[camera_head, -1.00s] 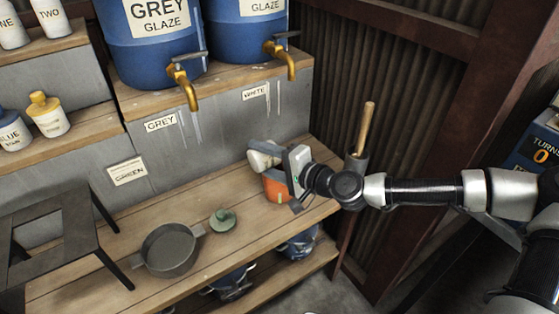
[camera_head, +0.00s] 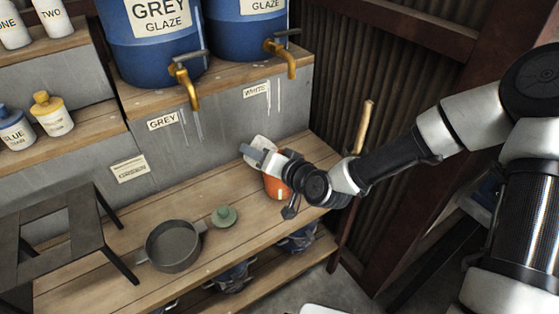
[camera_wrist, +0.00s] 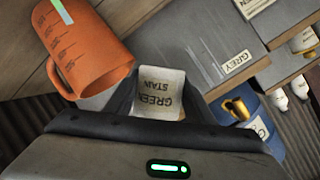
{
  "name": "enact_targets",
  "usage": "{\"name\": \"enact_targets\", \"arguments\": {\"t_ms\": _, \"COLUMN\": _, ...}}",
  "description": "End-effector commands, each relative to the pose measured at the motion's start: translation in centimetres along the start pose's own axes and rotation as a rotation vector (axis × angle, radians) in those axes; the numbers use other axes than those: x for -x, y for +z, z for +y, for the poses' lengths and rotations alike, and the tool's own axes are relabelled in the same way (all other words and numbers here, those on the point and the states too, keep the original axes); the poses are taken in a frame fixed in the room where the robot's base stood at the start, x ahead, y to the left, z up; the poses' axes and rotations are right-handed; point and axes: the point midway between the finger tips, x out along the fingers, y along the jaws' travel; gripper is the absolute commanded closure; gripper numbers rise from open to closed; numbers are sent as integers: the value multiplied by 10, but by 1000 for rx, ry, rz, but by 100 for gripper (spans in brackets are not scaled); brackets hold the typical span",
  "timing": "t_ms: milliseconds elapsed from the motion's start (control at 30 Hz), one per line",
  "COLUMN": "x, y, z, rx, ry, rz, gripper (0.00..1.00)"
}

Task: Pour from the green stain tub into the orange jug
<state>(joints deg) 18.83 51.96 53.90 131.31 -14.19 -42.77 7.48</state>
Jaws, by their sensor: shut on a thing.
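The green stain tub is a pale container with a "GREEN STAIN" label (camera_wrist: 160,90), held between the fingers of my gripper (camera_head: 262,157). In the head view the tub (camera_head: 261,141) shows as a pale shape above and beside the orange jug, partly hidden by my gripper. It looks tilted. The orange jug (camera_head: 277,188) stands on the bench just below my gripper, partly covered by my wrist. In the wrist view the jug (camera_wrist: 88,48) is at the upper left, with dark scale marks, a handle and a green strip. Its inside is hidden.
A grey pan (camera_head: 173,246) and a green lid-like piece (camera_head: 224,217) are on the bench, left of the jug. A dark stool (camera_head: 62,222) is at the left. Blue glaze barrels (camera_head: 150,45) with brass taps stand above. A wooden handle (camera_head: 363,127) rises at the right.

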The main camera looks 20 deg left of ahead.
Motion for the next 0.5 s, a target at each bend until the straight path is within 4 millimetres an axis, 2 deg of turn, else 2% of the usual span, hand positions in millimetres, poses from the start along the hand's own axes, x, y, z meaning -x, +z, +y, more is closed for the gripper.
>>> {"name": "enact_targets", "arguments": {"t_ms": 333, "x": 0, "y": 0, "z": 1, "rx": 37, "ry": 11, "rz": 9, "gripper": 77}}
{"name": "enact_targets", "arguments": {"t_ms": 500, "x": -3, "y": 5, "z": 6, "rx": 195, "ry": 55, "rz": 39, "gripper": 77}}
